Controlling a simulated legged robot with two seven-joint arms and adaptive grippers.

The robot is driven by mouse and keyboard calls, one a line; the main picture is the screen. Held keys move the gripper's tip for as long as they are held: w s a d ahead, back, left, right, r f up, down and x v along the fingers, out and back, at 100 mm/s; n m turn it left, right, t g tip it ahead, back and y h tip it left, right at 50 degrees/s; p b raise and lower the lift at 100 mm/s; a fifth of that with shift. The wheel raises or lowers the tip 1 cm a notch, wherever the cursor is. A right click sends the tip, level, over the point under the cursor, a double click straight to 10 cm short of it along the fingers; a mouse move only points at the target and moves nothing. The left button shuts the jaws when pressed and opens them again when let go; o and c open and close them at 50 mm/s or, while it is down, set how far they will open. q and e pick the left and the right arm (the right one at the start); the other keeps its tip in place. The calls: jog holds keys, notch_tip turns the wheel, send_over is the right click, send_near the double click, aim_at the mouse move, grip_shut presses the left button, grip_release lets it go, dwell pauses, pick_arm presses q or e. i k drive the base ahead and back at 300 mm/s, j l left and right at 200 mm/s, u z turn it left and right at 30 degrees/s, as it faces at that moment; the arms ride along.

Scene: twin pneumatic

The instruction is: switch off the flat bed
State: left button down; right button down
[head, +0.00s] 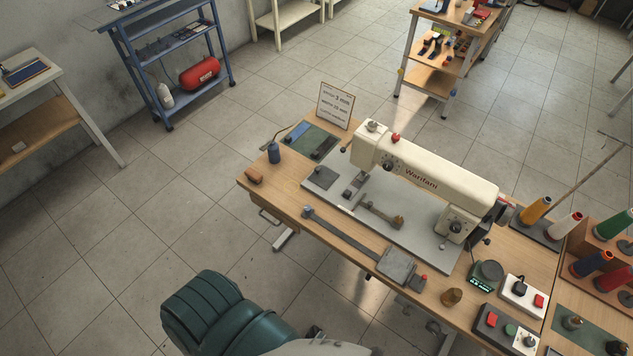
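A cream flat bed sewing machine (425,180) marked "Waritani" stands on its grey bed plate (345,205) on a wooden table. A red knob sits on top of its head at the left end. At the table's right front, a dark control box (503,333) carries a red button (491,320), a green button (511,329) and a light round part. Behind it, a white box (523,295) has a black part and a red switch (539,300). I cannot tell the switch positions. Neither of my grippers is in view.
Thread spools (535,211) stand at the right. A sign (335,107) stands at the table's back left. A blue trolley (175,60) and shelves stand behind. The floor at left is clear.

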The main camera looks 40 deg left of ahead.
aim_at(492, 319)
jog(key=u, duration=0.35)
jog(key=z, duration=1.6)
